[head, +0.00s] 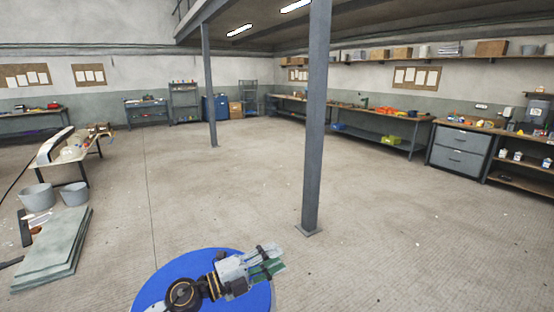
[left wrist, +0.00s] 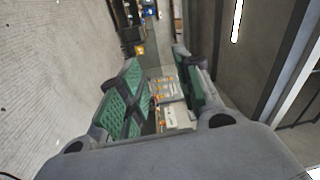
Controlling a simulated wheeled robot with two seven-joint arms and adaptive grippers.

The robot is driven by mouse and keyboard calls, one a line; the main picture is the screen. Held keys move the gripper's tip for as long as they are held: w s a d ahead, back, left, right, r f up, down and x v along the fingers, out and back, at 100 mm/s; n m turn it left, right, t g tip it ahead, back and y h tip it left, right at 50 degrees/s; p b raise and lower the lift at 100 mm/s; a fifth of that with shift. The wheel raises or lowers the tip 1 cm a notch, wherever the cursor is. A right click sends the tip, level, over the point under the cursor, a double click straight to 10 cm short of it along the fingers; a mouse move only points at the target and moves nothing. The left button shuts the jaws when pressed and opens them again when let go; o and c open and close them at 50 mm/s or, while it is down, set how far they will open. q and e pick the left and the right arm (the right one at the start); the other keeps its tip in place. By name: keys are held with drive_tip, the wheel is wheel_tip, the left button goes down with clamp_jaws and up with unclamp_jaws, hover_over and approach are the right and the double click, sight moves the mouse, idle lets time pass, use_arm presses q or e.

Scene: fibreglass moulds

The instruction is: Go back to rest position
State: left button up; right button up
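My left gripper (head: 272,260) is low in the middle of the head view, over the blue round top of my own base. It has grey fingers with green pads. In the left wrist view the two fingers of the left gripper (left wrist: 157,62) stand apart with nothing between them, so it is open and empty. My right gripper is in neither view.
A steel post (head: 316,130) stands ahead, slightly right; a second post (head: 209,85) is farther back. At left are grey buckets (head: 38,197), stacked sheets (head: 55,246) and a table (head: 75,152). Workbenches (head: 370,130) line the right. The floor between is open.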

use_arm(q)
drive_tip(key=w+a+n+t+y, duration=0.3)
drive_tip(key=a+n+t+y, duration=0.85)
drive_tip(key=n, duration=0.65)
drive_tip(key=s+a+f+n+g+y, duration=0.65)
drive_tip(key=a+f+g, duration=0.2)
drive_tip(key=f, duration=0.35)
drive_tip(key=s+a+f+n+g+h, duration=0.1)
drive_tip(key=s+f+g, duration=0.35)
drive_tip(key=s, duration=0.45)
drive_tip(key=s+f+n+g, duration=0.2)
drive_tip(key=s+f+g, duration=0.3)
drive_tip(key=s, duration=0.5)
drive_tip(key=s+f, duration=0.3)
drive_tip(key=f, duration=3.3)
drive_tip(key=s+a+f, duration=0.2)
drive_tip(key=s+f, duration=0.7)
drive_tip(key=s, duration=0.2)
drive_tip(key=s+a+f+g, duration=0.1)
drive_tip(key=s+a+f, duration=0.1)
drive_tip(key=s+f, duration=0.7)
drive_tip(key=shift+s+f+m, duration=0.2)
drive_tip(key=shift+s+m, duration=0.25)
drive_tip(key=shift+s, duration=0.55)
